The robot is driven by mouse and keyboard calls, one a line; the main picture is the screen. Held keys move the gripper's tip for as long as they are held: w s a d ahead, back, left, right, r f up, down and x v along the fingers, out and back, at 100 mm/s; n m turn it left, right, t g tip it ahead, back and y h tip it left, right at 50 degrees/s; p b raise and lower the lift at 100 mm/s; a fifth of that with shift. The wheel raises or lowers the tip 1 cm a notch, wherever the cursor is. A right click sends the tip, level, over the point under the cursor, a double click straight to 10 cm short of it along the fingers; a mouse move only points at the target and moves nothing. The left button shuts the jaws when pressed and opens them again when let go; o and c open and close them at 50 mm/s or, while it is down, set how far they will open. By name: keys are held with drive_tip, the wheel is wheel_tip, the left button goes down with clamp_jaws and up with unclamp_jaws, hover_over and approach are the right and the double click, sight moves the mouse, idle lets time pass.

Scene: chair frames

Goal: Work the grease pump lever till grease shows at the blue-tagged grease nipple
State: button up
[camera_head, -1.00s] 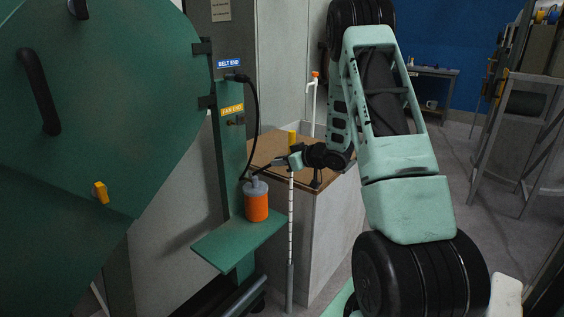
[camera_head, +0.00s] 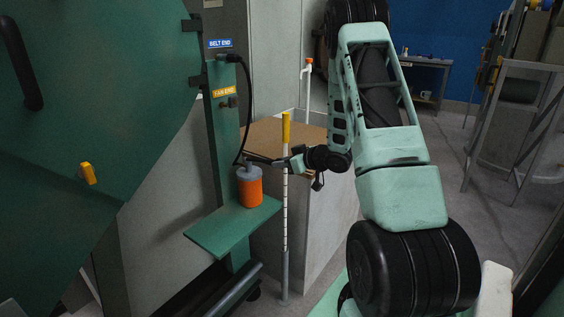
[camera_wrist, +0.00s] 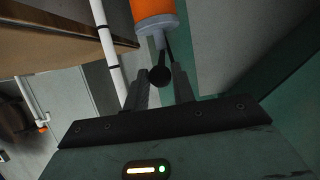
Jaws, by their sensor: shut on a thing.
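The grease pump (camera_head: 250,190) is an orange cylinder with a grey cap, upright on a green shelf. In the wrist view its orange body (camera_wrist: 152,8) is at the top, and the dark lever with a round black knob (camera_wrist: 160,77) runs toward me. My gripper (camera_head: 284,163) is right of the pump, just above cap height. Its fingertips (camera_wrist: 160,84) are shut on the lever at the knob. The blue BELT END tag (camera_head: 220,43) is on the green post. A black hose (camera_head: 248,100) reaches the fitting (camera_head: 233,58) below it. No grease is discernible there at this size.
A yellow FAR END tag (camera_head: 224,92) sits lower on the post, above another small fitting (camera_head: 230,102). A white banded pole with a yellow top (camera_head: 286,128) stands close by my gripper. A brown-topped cabinet (camera_head: 262,137) is behind. A large green guard (camera_head: 90,120) fills the left.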

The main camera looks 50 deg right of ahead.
drive_tip(key=shift+s+f, duration=0.2)
drive_tip(key=shift+f, duration=0.2)
drive_tip(key=r+p, duration=0.1)
drive_tip(key=w+r+p, duration=0.1)
drive_tip(key=r+p, duration=0.2)
drive_tip(key=r, duration=0.1)
drive_tip(key=shift+w, duration=0.4)
drive_tip(key=shift+w+r+p, duration=0.3)
drive_tip(key=shift+r+p, duration=0.15)
drive_tip(key=shift+w+r+p, duration=0.45)
drive_tip(key=shift+r+p, duration=0.3)
drive_tip(key=o, duration=0.9)
drive_tip(key=shift+f, duration=0.1)
drive_tip(key=shift+a, duration=0.1)
